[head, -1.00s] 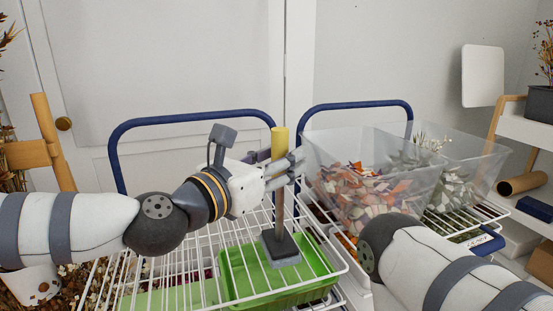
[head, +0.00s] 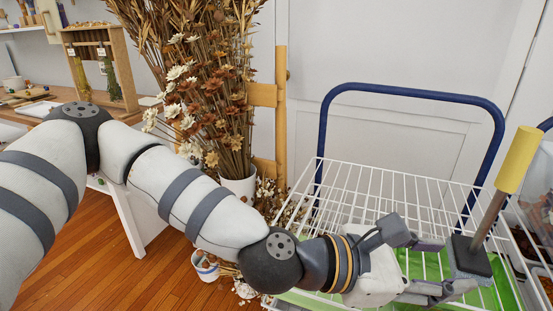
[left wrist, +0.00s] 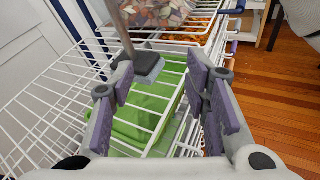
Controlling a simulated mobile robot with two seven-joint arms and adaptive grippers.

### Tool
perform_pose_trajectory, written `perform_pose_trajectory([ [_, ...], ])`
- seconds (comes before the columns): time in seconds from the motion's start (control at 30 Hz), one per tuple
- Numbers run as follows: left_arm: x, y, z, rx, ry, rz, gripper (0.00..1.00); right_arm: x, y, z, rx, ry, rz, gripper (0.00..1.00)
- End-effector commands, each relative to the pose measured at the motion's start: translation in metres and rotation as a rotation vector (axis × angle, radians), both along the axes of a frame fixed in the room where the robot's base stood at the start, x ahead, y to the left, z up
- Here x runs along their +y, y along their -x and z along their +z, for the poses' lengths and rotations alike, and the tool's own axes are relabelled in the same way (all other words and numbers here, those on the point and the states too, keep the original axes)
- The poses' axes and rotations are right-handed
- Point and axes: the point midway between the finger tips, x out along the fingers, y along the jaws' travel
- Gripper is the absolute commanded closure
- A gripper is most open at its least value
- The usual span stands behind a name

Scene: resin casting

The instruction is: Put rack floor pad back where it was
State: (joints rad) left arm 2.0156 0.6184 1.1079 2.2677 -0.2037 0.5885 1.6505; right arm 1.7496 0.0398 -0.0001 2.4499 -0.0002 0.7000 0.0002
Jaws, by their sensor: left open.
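An upright tool with a yellow grip (head: 518,160), a grey stem and a dark square foot pad (head: 472,256) stands on the white wire rack. My left gripper (head: 428,268) is open and low beside that pad. In the left wrist view the dark pad (left wrist: 144,68) is just beyond the left fingertip, and nothing shows held between the fingers. A green sheet or bin (left wrist: 145,112) shows through and below the rack wires. I cannot tell which of these is called the rack floor pad. My right gripper is out of view.
The white wire rack (head: 350,195) sits in a cart with a blue handle (head: 410,88). A clear bin (head: 541,205) of chips is at the right edge. A vase of dried flowers (head: 238,184) and a wooden post stand left.

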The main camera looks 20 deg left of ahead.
Motion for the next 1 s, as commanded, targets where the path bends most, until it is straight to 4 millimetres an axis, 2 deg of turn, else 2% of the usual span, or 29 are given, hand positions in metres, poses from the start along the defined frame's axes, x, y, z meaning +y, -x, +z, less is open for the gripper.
perform_pose_trajectory([
  [0.03,-0.002,0.032,-0.061,-0.004,-0.158,-0.087,0.57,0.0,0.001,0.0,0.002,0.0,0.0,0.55],
  [0.07,0.001,0.052,-0.094,-0.021,-0.258,-0.148,0.57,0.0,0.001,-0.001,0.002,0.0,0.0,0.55],
  [0.1,0.01,0.079,-0.136,-0.046,-0.384,-0.235,0.57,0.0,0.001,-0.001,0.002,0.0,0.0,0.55],
  [0.17,0.031,0.125,-0.192,-0.087,-0.565,-0.395,0.57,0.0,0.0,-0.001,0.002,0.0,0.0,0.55],
  [0.2,0.052,0.159,-0.226,-0.121,-0.68,-0.522,0.57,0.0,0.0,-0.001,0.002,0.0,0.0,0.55],
  [0.27,0.092,0.209,-0.27,-0.176,-0.843,-0.738,0.57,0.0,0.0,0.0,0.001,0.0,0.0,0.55],
  [0.3,0.122,0.24,-0.291,-0.216,-0.933,-0.893,0.57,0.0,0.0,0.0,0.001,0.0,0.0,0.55],
  [0.33,0.146,0.261,-0.303,-0.245,-0.99,-1.008,0.57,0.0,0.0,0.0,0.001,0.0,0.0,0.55],
  [0.4,0.199,0.299,-0.32,-0.31,-1.088,-1.26,0.57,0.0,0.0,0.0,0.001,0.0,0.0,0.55],
  [0.5,0.256,0.329,-0.326,-0.378,-1.154,-1.535,0.57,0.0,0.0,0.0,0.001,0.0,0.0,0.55],
  [0.6,0.284,0.34,-0.326,-0.412,-1.172,-1.672,0.57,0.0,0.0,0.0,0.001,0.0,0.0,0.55],
  [0.83,0.289,0.342,-0.326,-0.421,-1.174,-1.694,0.57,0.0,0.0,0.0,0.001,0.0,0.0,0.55],
  [0.93,0.288,0.327,-0.312,-0.452,-1.219,-1.666,0.57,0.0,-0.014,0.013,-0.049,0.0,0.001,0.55],
  [1.0,0.288,0.33,-0.315,-0.444,-1.209,-1.671,0.57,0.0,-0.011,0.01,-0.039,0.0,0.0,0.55],
])
